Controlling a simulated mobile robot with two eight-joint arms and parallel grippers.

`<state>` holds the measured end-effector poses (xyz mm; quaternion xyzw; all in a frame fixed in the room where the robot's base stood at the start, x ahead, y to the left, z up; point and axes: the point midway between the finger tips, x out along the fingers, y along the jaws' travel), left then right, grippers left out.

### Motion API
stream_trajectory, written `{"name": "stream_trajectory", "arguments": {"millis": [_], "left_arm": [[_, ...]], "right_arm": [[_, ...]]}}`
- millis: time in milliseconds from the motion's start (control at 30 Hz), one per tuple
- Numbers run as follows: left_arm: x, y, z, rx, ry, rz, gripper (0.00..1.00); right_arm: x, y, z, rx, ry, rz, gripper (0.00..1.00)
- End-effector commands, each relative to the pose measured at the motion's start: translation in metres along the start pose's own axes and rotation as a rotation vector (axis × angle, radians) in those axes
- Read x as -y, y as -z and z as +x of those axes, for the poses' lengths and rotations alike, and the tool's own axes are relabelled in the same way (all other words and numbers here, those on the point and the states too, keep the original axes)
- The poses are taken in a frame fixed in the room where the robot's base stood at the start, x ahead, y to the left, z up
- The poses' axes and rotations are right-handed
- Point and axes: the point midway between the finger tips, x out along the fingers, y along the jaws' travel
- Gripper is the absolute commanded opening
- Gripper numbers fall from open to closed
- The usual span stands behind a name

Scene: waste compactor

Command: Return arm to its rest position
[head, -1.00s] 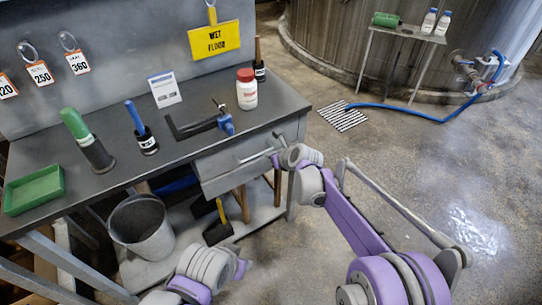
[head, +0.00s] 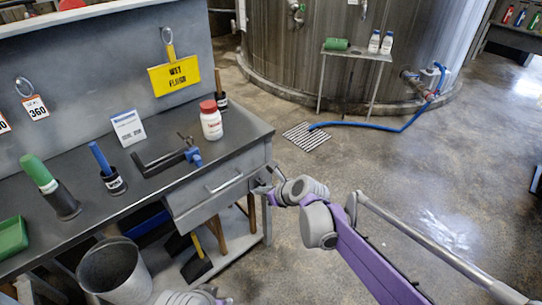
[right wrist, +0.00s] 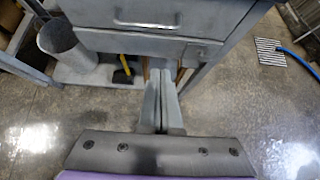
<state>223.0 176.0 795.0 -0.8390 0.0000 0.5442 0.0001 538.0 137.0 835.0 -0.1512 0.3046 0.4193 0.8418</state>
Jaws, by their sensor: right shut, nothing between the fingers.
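My right arm (head: 365,265) reaches in from the lower right in the head view. Its gripper (head: 262,185) is beside the right end of the bench drawer (head: 218,190). In the right wrist view the gripper's two fingers (right wrist: 163,88) lie together, shut and empty, below the drawer front (right wrist: 165,45). From these views I cannot tell whether the fingers touch the bench. Part of my left arm (head: 190,298) shows at the bottom edge of the head view; its gripper is out of view.
The grey bench (head: 140,185) holds a clamp (head: 165,160), a red-capped bottle (head: 211,122) and tools in holders. A bucket (head: 112,270) stands below. A tank (head: 350,65), small table (head: 358,55), blue hose (head: 385,128) and floor grate (head: 305,136) are beyond.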

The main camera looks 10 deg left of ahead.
Motion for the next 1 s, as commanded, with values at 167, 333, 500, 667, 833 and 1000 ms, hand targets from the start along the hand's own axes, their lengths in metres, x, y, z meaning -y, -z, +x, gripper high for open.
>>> {"name": "stream_trajectory", "arguments": {"millis": [167,333,500,667,833,1000], "left_arm": [[0.000,0.000,0.000,0.000,0.000,0.000,0.45],[0.000,0.000,0.000,0.000,0.000,0.000,0.45],[0.000,0.000,0.000,0.000,0.000,0.000,0.45],[0.000,0.000,0.000,0.000,0.000,0.000,0.45],[0.000,0.000,0.000,0.000,0.000,0.000,0.45],[0.000,0.000,0.000,0.000,0.000,0.000,0.45]], "right_arm": [[0.001,0.002,-0.004,-0.004,0.003,-0.017,0.00],[0.007,0.024,-0.047,-0.063,0.032,-0.259,0.00],[0.007,0.079,-0.126,-0.207,0.045,-0.751,0.00],[-0.005,0.142,-0.195,-0.369,-0.018,-1.229,0.00],[-0.025,0.210,-0.251,-0.525,-0.157,-1.669,0.00],[-0.044,0.264,-0.287,-0.629,-0.323,-1.981,0.00]]}}
